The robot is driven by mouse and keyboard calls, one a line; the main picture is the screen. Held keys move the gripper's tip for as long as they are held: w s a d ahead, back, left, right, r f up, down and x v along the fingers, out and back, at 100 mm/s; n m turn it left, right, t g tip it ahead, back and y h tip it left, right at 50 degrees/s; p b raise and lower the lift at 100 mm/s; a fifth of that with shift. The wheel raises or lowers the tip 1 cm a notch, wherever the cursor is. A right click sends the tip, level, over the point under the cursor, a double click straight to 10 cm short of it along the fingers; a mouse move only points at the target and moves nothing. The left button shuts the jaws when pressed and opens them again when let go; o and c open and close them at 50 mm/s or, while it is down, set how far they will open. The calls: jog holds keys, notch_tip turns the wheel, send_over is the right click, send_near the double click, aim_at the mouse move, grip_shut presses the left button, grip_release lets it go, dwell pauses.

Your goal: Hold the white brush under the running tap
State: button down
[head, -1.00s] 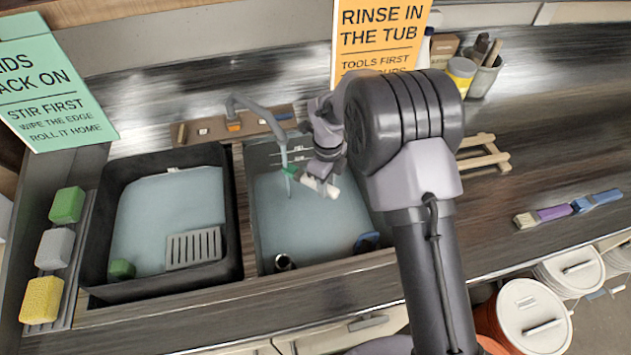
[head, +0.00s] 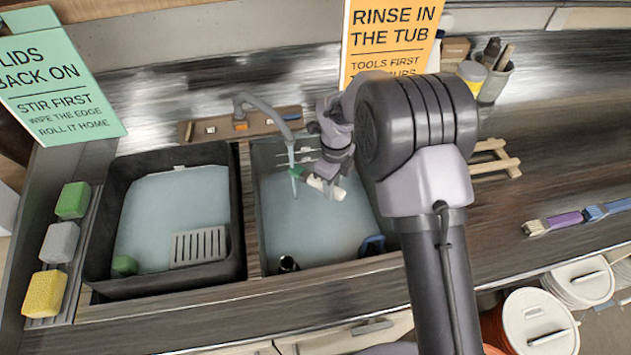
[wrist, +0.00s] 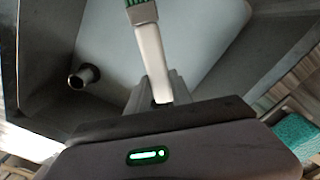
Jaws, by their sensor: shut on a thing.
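The white brush (head: 326,187) has a white handle and green bristles. My gripper (head: 337,178) is shut on its handle and holds it over the right basin (head: 310,232). The tap (head: 268,108) curves over this basin, and a thin pale blue stream (head: 293,182) falls from its spout. The green bristle end lies at the stream and appears to meet it. In the wrist view the brush (wrist: 150,50) stands out from between the jaws (wrist: 158,92), its green bristles cut by the top edge. The stream is not visible there.
Sponges (head: 60,242) line the far left. Brushes (head: 565,220) lie right.

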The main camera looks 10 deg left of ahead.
jog(key=shift+w+d, duration=0.35)
jog(key=shift+d, duration=0.1)
jog(key=shift+s+a+b, duration=0.4)
jog(key=shift+a, duration=0.15)
jog(key=s+d+b, duration=0.3)
jog(key=s+d, duration=0.2)
jog(key=s, duration=0.1)
jog(key=shift+s, duration=0.2)
dwell(1.2)
jog(key=s+d+r, duration=0.2)
jog(key=s+r, duration=0.2)
jog(key=shift+d+p, duration=0.3)
jog(key=shift+d, duration=0.1)
dwell(0.6)
